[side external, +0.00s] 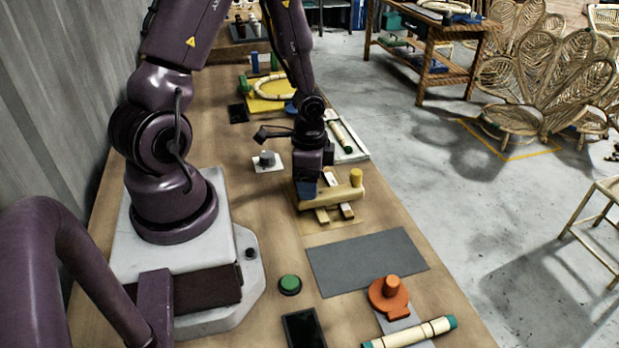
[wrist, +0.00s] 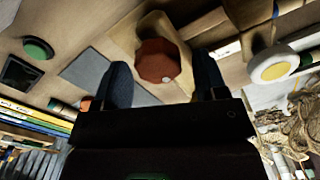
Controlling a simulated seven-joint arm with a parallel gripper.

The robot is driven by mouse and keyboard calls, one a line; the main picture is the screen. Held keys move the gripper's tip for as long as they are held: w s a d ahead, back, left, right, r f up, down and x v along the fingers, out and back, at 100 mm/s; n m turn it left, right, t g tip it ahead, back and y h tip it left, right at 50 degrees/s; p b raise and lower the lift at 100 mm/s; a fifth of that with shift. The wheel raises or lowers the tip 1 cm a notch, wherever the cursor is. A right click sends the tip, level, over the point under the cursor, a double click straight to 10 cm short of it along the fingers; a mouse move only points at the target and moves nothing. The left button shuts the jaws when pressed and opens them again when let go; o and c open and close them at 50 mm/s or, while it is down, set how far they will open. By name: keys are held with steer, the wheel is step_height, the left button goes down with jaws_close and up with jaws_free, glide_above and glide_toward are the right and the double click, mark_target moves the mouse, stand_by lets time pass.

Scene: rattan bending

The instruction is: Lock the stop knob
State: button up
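The stop knob (wrist: 158,62) is a red-brown, many-sided knob on a pale wooden piece of the bending jig in the wrist view. My gripper (wrist: 162,66) has its two dark fingers on either side of the knob. A gap shows between the knob and the right finger and a narrower one at the left finger, so the fingers look open around it. In the side view my gripper (side external: 312,185) is down over the yellow wooden jig (side external: 338,194), at its left end. The knob is hidden there. A yellow upright peg (side external: 356,177) stands at the jig's right end.
A grey mat (side external: 368,262) lies in front of the jig. An orange round fixture (side external: 389,294), a green button (side external: 289,284) and a green-ended rattan pole (side external: 412,334) are nearer the camera.

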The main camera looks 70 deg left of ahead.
step_height(320, 180, up, 13)
stand_by(0.8)
stand_by(0.4)
steer(key=s+d+r+n+t, duration=0.2)
steer(key=d+r, duration=0.4)
steer(key=r, duration=0.1)
steer(key=s+d+r+n+t, duration=0.2)
steer(key=d+r+t, duration=0.1)
steer(key=d+r, duration=0.3)
step_height(320, 180, up, 2)
steer(key=shift+s+r+n+t, duration=0.15)
steer(key=shift+s+n+t, duration=0.15)
steer(key=shift+a, duration=0.1)
stand_by(0.3)
